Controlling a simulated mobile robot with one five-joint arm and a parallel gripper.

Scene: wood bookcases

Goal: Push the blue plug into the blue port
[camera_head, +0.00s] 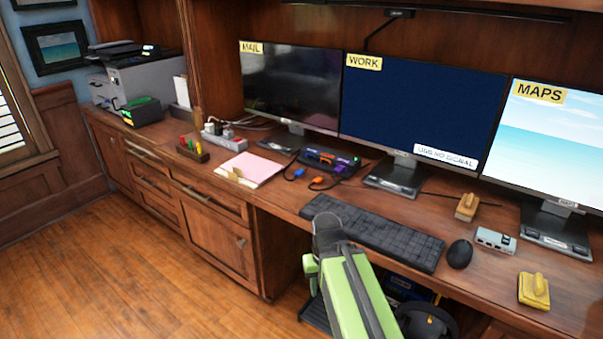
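A small blue plug (299,173) lies on the desk just left of a dark hub (322,158). The hub carries small coloured parts, among them blue, purple and green; which one is the blue port is too small to tell. An orange plug (317,181) with a dark cable lies in front of the hub.
A black keyboard (375,232) lies right of my gripper, with a mouse (459,254) beyond. Pink paper (251,168) lies left of the plugs. Three monitors, including the WORK monitor (420,110), stand behind. Bare desk (285,200) shows between the paper and keyboard.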

